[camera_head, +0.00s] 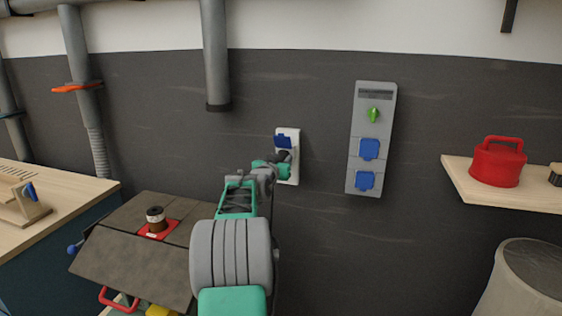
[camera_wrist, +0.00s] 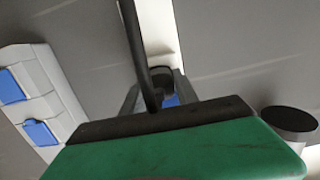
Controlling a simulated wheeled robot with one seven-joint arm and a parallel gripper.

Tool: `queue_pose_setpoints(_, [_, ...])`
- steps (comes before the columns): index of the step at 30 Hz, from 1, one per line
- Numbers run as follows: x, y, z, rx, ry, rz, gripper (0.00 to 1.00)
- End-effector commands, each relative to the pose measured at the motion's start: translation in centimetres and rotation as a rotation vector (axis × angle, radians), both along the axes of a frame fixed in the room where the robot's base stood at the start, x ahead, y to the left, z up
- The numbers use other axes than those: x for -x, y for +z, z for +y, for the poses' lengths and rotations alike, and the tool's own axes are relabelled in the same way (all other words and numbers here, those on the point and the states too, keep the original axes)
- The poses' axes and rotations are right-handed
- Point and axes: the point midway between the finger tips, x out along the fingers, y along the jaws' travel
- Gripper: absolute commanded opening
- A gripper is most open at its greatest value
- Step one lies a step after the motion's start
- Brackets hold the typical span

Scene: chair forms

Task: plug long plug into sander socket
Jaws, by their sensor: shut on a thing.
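My gripper (camera_head: 283,158) is at the small white wall socket box (camera_head: 294,173), covering part of its front. A blue lid (camera_head: 283,141) shows on the box above my gripper. In the wrist view my gripper (camera_wrist: 160,88) is shut on a dark plug (camera_wrist: 162,75), taken to be the long plug, with a thick black cable (camera_wrist: 134,30) crossing in front. The pale box front (camera_wrist: 157,22) is behind it, and some blue (camera_wrist: 171,100) shows between the fingers. The plug's tip is hidden, so I cannot tell whether it is in the socket.
A grey panel (camera_head: 357,120) with a green switch and two blue-lidded sockets is on the wall to the right. A grey pipe (camera_head: 215,50) ends above left. A shelf (camera_head: 510,195) with a red canister (camera_head: 498,163) is at right; a machine (camera_head: 140,265) stands lower left.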

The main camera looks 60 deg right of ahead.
Motion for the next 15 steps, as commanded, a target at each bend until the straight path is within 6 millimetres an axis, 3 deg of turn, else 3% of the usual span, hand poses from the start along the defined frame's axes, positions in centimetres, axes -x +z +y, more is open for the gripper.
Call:
queue_pose_setpoints(3, [0.08, 0.03, -0.08, 0.001, -0.001, 0.000, 0.00])
queue_pose_setpoints(4, [0.08, 0.03, -0.08, 0.001, -0.001, 0.000, 0.38])
queue_pose_setpoints(12, [-0.04, 0.01, 0.04, 0.000, 0.001, 0.000, 0.60])
queue_pose_setpoints(15, [-0.08, 0.00, 0.06, 0.000, 0.001, 0.000, 0.61])
